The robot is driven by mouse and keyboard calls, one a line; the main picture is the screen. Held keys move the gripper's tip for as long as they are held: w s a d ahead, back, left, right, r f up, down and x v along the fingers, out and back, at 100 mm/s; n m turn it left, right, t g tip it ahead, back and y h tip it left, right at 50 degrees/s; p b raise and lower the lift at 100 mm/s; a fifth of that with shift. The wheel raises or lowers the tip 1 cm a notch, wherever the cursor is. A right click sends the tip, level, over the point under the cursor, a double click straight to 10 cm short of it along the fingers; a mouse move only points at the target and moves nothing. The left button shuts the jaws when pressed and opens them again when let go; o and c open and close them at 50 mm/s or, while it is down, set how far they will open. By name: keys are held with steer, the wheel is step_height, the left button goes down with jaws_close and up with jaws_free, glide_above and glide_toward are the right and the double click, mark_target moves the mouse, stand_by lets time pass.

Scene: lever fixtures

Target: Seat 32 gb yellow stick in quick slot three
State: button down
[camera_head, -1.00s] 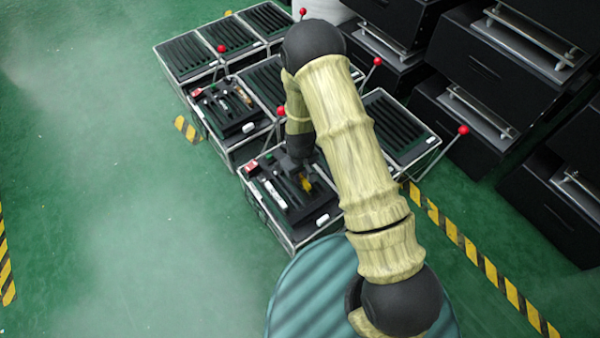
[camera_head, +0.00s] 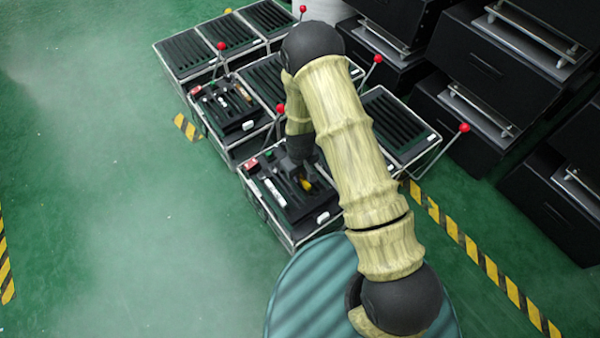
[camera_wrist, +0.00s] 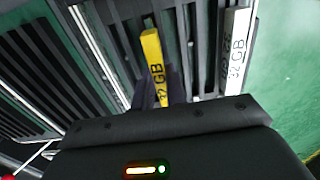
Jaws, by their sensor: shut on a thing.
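The yellow stick (camera_wrist: 153,58), marked "32 GB", lies lengthwise between my fingers in the wrist view. It also shows as a small yellow patch (camera_head: 306,184) under my gripper in the head view. My gripper (camera_wrist: 160,88) is shut on its near part, low over the front black slotted board (camera_head: 296,207). Dark slots run beside the stick. I cannot tell whether it sits in a slot or just above one. Slot numbers are not readable. A white stick (camera_wrist: 235,48), also marked "32 GB", lies to the right, and shows left of my gripper in the head view (camera_head: 275,192).
The front board has a red-and-white label (camera_head: 251,164) and a white tag (camera_head: 322,217). Red-knobbed levers (camera_head: 280,109) rise beside the slotted boxes, one close to my arm. Another board with sticks (camera_head: 228,104) lies behind. Green floor is open at left.

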steer(key=shift+f+b, duration=0.3)
steer(key=shift+f, duration=0.55)
steer(key=c, duration=1.3)
jaws_free()
steer(key=shift+c, duration=0.2)
step_height(320, 180, up, 17)
steer(key=p, duration=0.8)
steer(key=shift+r, duration=0.2)
steer(key=shift+r, duration=0.1)
